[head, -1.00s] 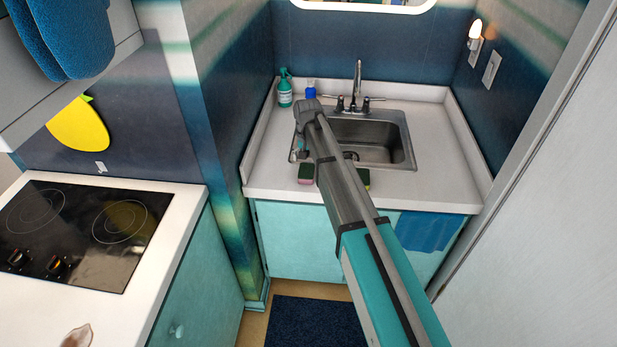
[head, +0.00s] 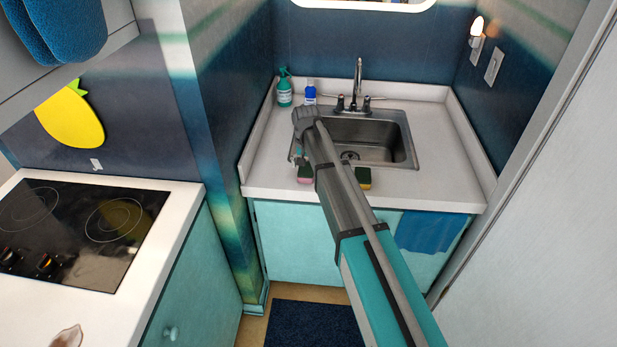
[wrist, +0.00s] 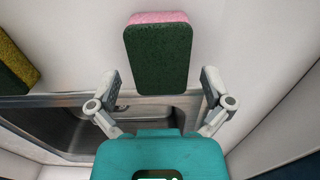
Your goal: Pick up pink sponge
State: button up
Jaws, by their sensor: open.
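The pink sponge (wrist: 157,55) lies on the white counter in the wrist view, a dark green face towards the camera and a pink edge at its far side. It sits between and just ahead of the two fingers of my gripper (wrist: 160,92). The fingers are spread wide and nothing is held. In the head view the pink sponge (head: 305,177) shows at the counter's front edge, left of my arm and partly hidden. My gripper (head: 298,158) is just above it there, mostly hidden by my arm.
A yellow and green sponge (head: 363,178) lies right of my arm; it also shows in the wrist view (wrist: 14,70). The metal sink (head: 395,145) is behind. A green bottle (head: 284,92) and a blue bottle (head: 310,94) stand at the back left. The right counter is clear.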

jog(key=shift+f+b, duration=0.65)
jog(key=shift+f, duration=0.3)
jog(key=c, duration=0.5)
jog(key=shift+c, duration=0.2)
